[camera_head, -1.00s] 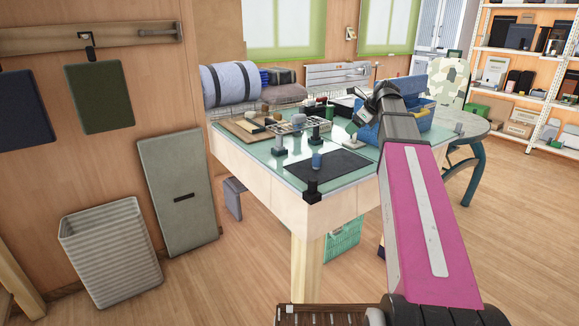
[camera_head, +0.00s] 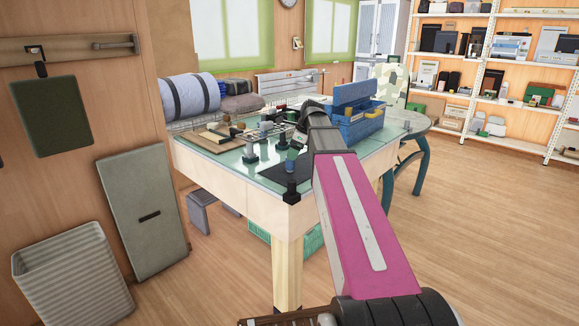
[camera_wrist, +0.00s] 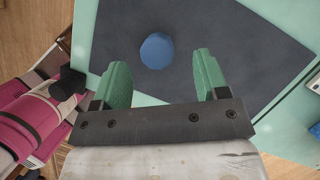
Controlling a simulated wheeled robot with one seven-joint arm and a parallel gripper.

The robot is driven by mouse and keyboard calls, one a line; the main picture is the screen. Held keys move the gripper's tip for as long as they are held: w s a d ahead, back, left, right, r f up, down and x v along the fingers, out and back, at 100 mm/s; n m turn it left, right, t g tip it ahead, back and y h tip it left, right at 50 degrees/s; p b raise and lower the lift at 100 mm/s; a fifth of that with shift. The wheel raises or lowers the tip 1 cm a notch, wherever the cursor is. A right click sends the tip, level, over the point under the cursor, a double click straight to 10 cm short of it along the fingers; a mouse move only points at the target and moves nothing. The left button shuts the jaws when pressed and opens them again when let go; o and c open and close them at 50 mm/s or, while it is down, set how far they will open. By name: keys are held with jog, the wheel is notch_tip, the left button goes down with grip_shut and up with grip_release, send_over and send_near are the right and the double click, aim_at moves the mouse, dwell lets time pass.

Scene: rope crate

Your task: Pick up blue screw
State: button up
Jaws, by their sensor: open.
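The blue screw (camera_wrist: 156,50) stands on a dark mat (camera_wrist: 230,30) in the wrist view, seen from above as a round blue top. It also shows as a small blue shape on the table in the head view (camera_head: 291,160). My gripper (camera_wrist: 164,75) is open and empty, with two green fingers. The screw lies beyond the fingertips, a little left of the middle of the gap, and is not between the fingers. In the head view my arm hides part of the mat, and my gripper is hard to make out.
The green-topped table (camera_head: 240,173) carries several small black-based items and a wooden board (camera_head: 207,140) left of the mat. A blue toolbox (camera_head: 358,127) stands open behind my arm. A grey basket (camera_head: 73,277) and a leaning panel (camera_head: 143,215) stand at left. The floor at right is clear.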

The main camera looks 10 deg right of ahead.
aim_at(289, 163)
jog(key=shift+x, duration=2.8)
jog(key=shift+s+d, duration=0.15)
jog(key=shift+s, duration=0.05)
jog(key=c, duration=1.2)
